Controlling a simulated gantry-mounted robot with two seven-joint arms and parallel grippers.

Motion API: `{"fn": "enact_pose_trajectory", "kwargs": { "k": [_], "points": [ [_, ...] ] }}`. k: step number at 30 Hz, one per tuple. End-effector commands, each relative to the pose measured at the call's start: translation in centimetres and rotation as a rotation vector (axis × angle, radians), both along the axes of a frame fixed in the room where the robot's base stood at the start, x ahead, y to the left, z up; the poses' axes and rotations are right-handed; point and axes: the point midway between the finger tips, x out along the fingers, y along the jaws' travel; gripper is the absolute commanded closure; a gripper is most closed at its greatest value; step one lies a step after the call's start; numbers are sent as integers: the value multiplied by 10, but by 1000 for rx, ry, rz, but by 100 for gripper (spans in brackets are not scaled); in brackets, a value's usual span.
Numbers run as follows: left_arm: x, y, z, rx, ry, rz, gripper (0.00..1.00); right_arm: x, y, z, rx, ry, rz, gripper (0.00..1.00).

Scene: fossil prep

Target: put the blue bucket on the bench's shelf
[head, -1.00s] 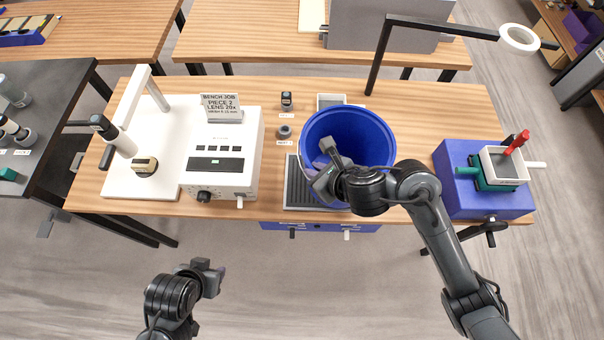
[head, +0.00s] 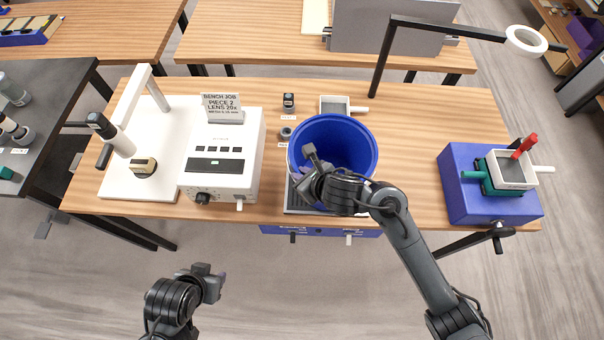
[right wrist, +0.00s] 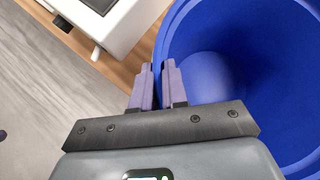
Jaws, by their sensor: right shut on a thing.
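The blue bucket (head: 350,140) is upright at the middle of the wooden bench (head: 420,150), over a dark ribbed mat (head: 296,200). Whether its base touches the bench cannot be told. My right gripper (head: 306,172) is shut on the near-left part of the bucket's rim. In the right wrist view, the right gripper's purple fingers (right wrist: 159,88) pinch the wall of the bucket (right wrist: 205,45). My left gripper (head: 212,278) is low in front of the bench, apart from everything; its fingers are too small to read. I cannot make out a shelf.
A white instrument (head: 222,150) with a sign stands left of the bucket. A small tray (head: 340,105) sits behind it, and small dark pieces (head: 288,102) stand to its left. A blue-purple block (head: 462,190) is at the right end. A ring lamp (head: 526,40) overhangs the back right.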

Motion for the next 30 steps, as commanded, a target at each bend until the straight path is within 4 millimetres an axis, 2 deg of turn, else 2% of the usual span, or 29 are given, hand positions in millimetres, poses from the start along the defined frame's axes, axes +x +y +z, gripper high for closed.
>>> {"fn": "enact_pose_trajectory", "kwargs": {
  "k": [9,10,14,23,30],
  "points": [
    [0,0,-5,-1,0,1,62,0,0,-4,0,-3,0,100],
    [0,0,-4,-1,0,1,62,0,0,-3,1,0,-1,83],
    [0,0,-3,1,1,-1,62,0,0,-3,1,0,-1,63],
    [0,3,-3,11,0,-7,62,0,0,-2,1,0,-1,62],
    [0,3,5,11,-1,-7,62,-8,-6,12,1,-2,1,62]
  ]
}}
